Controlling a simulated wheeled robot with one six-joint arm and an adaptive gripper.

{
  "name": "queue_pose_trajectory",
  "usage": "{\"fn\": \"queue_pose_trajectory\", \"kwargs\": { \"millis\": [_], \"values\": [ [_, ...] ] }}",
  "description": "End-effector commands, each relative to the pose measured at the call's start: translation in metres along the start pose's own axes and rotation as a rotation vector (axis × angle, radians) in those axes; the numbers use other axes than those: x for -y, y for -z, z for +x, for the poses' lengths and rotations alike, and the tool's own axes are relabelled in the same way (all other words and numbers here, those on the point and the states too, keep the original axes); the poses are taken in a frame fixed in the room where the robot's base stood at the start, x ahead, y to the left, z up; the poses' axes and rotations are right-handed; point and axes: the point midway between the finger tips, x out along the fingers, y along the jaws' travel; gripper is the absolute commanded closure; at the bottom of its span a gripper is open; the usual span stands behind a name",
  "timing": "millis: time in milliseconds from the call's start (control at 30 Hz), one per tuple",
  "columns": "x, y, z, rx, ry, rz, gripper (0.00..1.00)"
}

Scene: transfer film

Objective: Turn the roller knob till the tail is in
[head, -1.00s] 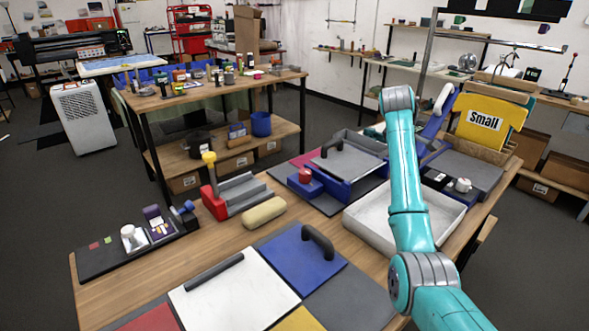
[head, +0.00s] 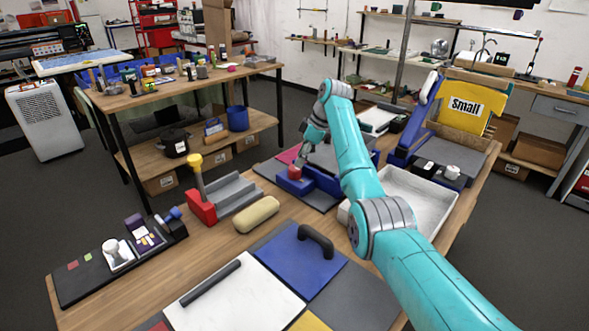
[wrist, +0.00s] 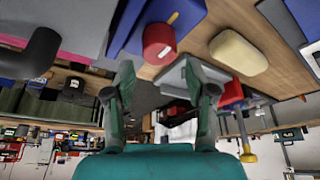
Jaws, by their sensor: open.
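A red roller knob (head: 294,172) is on the near left end of a blue roller unit (head: 296,187) on the table. In the wrist view the red knob (wrist: 158,42) shows a pale mark on its face, and a yellow stripe lies on the blue body (wrist: 188,12) beside it. My gripper (head: 303,157) is just above the knob in the head view. In the wrist view my gripper (wrist: 167,85) has its fingers spread and empty, with the knob beyond the fingertips. I cannot make out the film tail. My arm hides part of the unit.
A red-and-grey fixture (head: 203,206) with a yellow-topped post and a beige padded roll (head: 257,214) lie left of the unit. A blue plate with a black handle (head: 316,241) is in front. A white tray (head: 432,187) is partly behind my arm. Bare wood lies between the fixtures.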

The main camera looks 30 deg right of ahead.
Motion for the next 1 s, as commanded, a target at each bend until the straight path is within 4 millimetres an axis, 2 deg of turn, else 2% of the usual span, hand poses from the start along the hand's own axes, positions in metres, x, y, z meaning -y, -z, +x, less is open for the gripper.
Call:
{"fn": "queue_pose_trajectory", "kwargs": {
  "millis": [100,300,500,733,767,933,1000],
  "values": [
    [0.001,0.000,0.021,0.001,0.002,0.000,0.45],
    [0.000,-0.001,0.046,0.002,0.000,0.001,0.45],
    [0.000,0.000,0.056,0.002,0.000,0.000,0.45],
    [0.000,0.000,0.056,0.001,-0.001,0.000,0.45],
    [0.000,0.000,0.056,0.001,-0.001,0.000,0.47],
    [0.000,0.000,0.056,0.001,-0.001,0.000,0.89],
    [0.000,0.000,0.056,0.001,-0.001,0.000,0.89]
  ]
}}
